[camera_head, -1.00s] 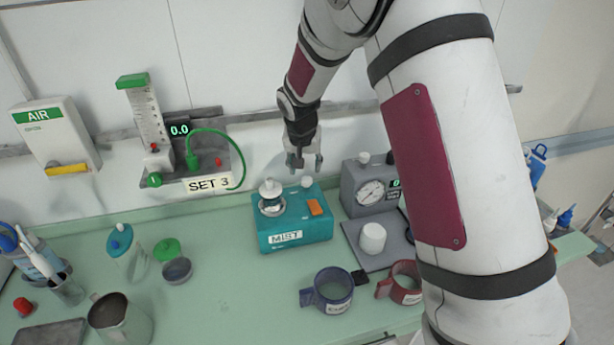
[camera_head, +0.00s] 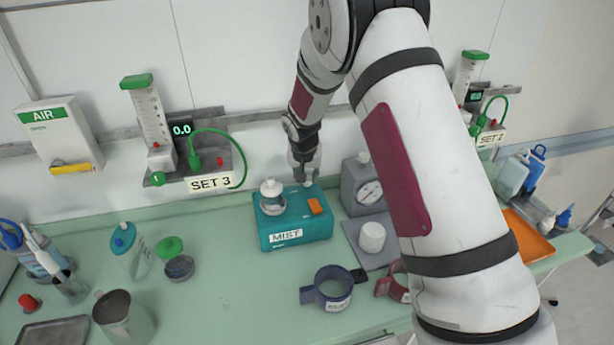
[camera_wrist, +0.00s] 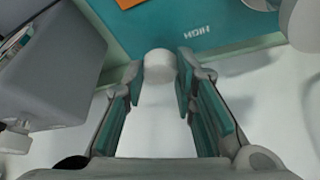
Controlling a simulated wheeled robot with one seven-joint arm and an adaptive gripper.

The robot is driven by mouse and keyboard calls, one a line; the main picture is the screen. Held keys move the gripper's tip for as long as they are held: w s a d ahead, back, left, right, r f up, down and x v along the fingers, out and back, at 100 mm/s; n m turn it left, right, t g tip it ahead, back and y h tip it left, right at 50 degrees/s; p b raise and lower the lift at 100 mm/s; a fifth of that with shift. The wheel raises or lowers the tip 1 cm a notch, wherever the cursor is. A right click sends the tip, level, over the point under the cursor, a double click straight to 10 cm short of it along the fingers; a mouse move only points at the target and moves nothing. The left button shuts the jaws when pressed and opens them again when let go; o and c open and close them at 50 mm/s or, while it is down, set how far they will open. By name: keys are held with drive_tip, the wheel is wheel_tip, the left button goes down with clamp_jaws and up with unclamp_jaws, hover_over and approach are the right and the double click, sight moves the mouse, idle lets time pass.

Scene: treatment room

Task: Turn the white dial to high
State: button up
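The teal MIST box (camera_head: 280,232) stands on the green counter, with a white-capped clear jar and an orange block on its top. In the wrist view the white dial (camera_wrist: 158,66) is at the edge of the teal box (camera_wrist: 170,22), beside upside-down lettering that seems to read HIGH. My gripper (camera_wrist: 159,80) is open, with one fingertip on each side of the dial and a narrow gap visible. In the head view my gripper (camera_head: 304,174) is at the back right of the box and mostly hides the dial. I cannot see a pointer mark on the dial.
A grey gauge box (camera_head: 362,188) stands close to the right of the teal box. A white cup (camera_head: 372,236) is in front of it. A blue mug (camera_head: 332,288) is on the front counter. The SET 3 flowmeter panel (camera_head: 205,163) is on the wall behind left.

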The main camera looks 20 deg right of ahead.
clamp_jaws()
drive_tip(key=n, duration=0.1)
drive_tip(key=n+y, duration=0.1)
drive_tip(key=n, duration=0.1)
drive_tip(key=n+y+b, duration=0.1)
drive_tip(key=shift+d+n, duration=0.25)
drive_tip(key=shift+n, duration=0.15)
drive_tip(key=n+y, duration=0.1)
drive_tip(key=n, duration=0.3)
drive_tip(key=shift+n+y, duration=0.3)
drive_tip(key=shift+y, duration=0.1)
drive_tip(key=n+g+y+b, duration=0.1)
drive_tip(key=n, duration=0.3)
drive_tip(key=shift+w+d, duration=0.1)
drive_tip(key=shift+n+g+y+b, duration=0.6)
drive_tip(key=shift+n+g+b, duration=0.15)
drive_tip(key=shift+n, duration=1.45)
drive_tip(key=o, duration=1)
unclamp_jaws()
drive_tip(key=shift+o, duration=0.2)
